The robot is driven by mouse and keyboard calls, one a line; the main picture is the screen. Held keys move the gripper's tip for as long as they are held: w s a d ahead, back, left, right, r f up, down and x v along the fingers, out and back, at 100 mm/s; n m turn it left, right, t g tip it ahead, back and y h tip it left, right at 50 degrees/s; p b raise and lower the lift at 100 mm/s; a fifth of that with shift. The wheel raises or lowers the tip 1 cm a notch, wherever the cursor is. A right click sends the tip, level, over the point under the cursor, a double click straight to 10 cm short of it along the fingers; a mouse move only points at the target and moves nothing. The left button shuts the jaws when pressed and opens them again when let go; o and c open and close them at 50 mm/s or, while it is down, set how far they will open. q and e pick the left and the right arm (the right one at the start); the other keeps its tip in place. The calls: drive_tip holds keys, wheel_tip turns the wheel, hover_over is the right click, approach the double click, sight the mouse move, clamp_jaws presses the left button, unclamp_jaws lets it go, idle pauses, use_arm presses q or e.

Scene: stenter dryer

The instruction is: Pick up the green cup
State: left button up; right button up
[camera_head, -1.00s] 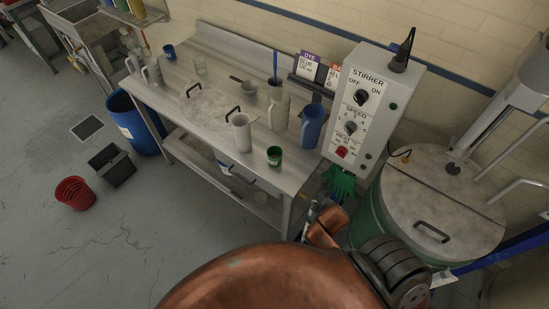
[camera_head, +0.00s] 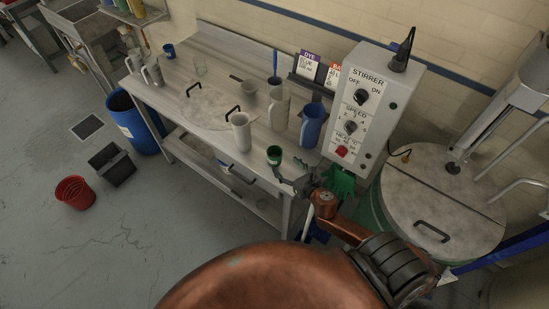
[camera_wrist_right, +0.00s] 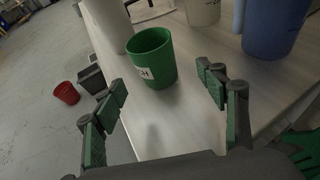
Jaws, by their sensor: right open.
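The green cup (camera_head: 274,155) stands upright near the front right edge of the steel table (camera_head: 262,180). It also shows in the right wrist view, as a green cup (camera_wrist_right: 151,58) with a white label on its side. My right gripper (camera_head: 292,180) is at the table's front right corner, close to the cup. In the right wrist view my right gripper (camera_wrist_right: 165,92) is open, with one finger on each side of the view. The cup lies just beyond the fingertips, between their lines, and is not touched. My left gripper is not in view.
A white jug (camera_head: 241,132) stands left of the cup, and a blue jug (camera_head: 312,126) stands behind it to the right. A beige jug (camera_head: 278,108) is farther back. The stirrer control box (camera_head: 365,110) and a lidded drum (camera_head: 440,205) are at the right.

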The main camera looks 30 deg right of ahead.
sight(279, 161)
drive_tip(key=shift+w+a+f, duration=0.1)
drive_tip(key=shift+w+f, duration=0.05)
drive_tip(key=shift+w, duration=0.3)
drive_tip(key=x, duration=0.6)
drive_tip(key=shift+w+a+f, duration=0.3)
drive_tip(key=shift+f, duration=0.05)
drive_tip(key=c, duration=1.3)
